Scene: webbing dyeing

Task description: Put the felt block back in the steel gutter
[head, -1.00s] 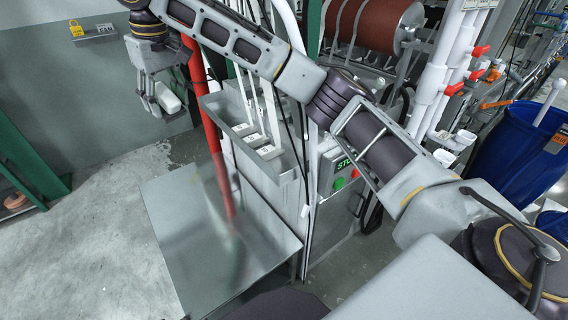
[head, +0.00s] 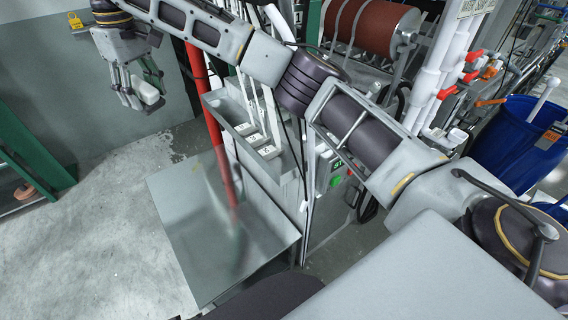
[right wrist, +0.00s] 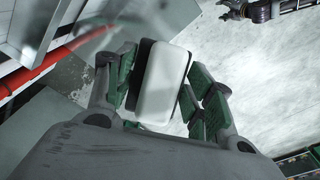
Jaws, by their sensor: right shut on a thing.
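My right gripper (head: 139,90) is at the upper left of the head view, pointing down, with its fingers shut on the white felt block (head: 149,93). In the right wrist view the felt block (right wrist: 165,82) sits between the green-padded fingers, with a dark layer along its edge. The steel gutter (head: 239,143) is right of and below the gripper in the head view, well apart from it. Several white blocks (head: 256,140) lie in the gutter. A dark gripper-like end, apparently my left gripper (right wrist: 232,10), shows at the wrist view's top edge; its fingers are unclear.
A red pipe (head: 213,135) stands between the held block and the gutter. White rods and a dark cable rise by the gutter. A blue barrel (head: 515,145) stands at right. Open floor (head: 90,235) is at left.

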